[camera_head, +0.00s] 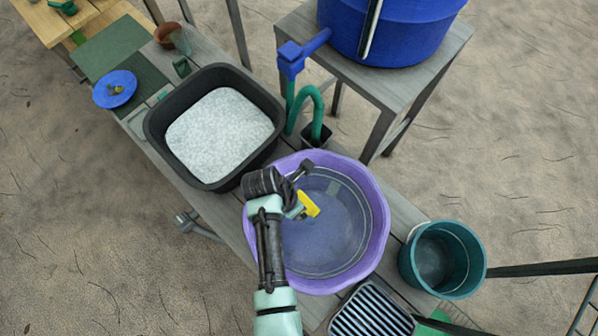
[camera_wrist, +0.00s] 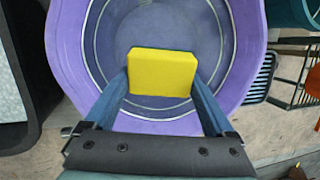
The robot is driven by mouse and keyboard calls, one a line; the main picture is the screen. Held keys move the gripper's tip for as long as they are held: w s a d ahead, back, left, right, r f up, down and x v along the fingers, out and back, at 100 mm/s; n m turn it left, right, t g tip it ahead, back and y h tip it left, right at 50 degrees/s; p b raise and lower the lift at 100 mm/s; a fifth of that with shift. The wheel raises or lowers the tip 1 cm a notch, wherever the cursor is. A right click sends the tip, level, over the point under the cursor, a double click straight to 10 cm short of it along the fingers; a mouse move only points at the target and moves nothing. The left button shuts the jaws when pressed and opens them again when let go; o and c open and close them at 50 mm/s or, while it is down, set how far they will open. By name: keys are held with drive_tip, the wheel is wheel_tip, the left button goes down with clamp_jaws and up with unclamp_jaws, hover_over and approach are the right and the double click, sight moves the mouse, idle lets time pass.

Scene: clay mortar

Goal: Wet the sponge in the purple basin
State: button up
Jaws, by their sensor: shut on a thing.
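The purple basin (camera_head: 378,238) stands on the wooden bench and looks to hold water, with a round line showing inside its wall. Its rim also fills much of the wrist view (camera_wrist: 252,40). The yellow sponge (camera_head: 308,203) is over the inside of the basin. In the wrist view the sponge (camera_wrist: 162,72) sits between my two fingertips. My gripper (camera_wrist: 162,85) is shut on the sponge. I cannot tell whether the sponge touches the water. My arm hides part of the basin's left side in the head view.
A black tub (camera_head: 156,125) of white granules stands left of the basin. A teal bucket (camera_head: 472,262) and a dark slatted rack (camera_head: 370,312) stand to the right. A blue barrel (camera_head: 400,35) with a tap (camera_head: 291,62) and green hose (camera_head: 313,100) is behind.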

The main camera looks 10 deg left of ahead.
drive_tip(key=shift+r+n, duration=0.3)
drive_tip(key=shift+n, duration=0.1)
drive_tip(key=shift+w+f, duration=0.1)
drive_tip(key=shift+f, duration=0.2)
wheel_tip(320, 180, down, 12)
drive_tip(key=b, duration=1.4)
drive_tip(key=shift+r, duration=0.1)
wheel_tip(320, 180, up, 12)
drive_tip(key=p, duration=1.3)
drive_tip(key=shift+f, duration=0.35)
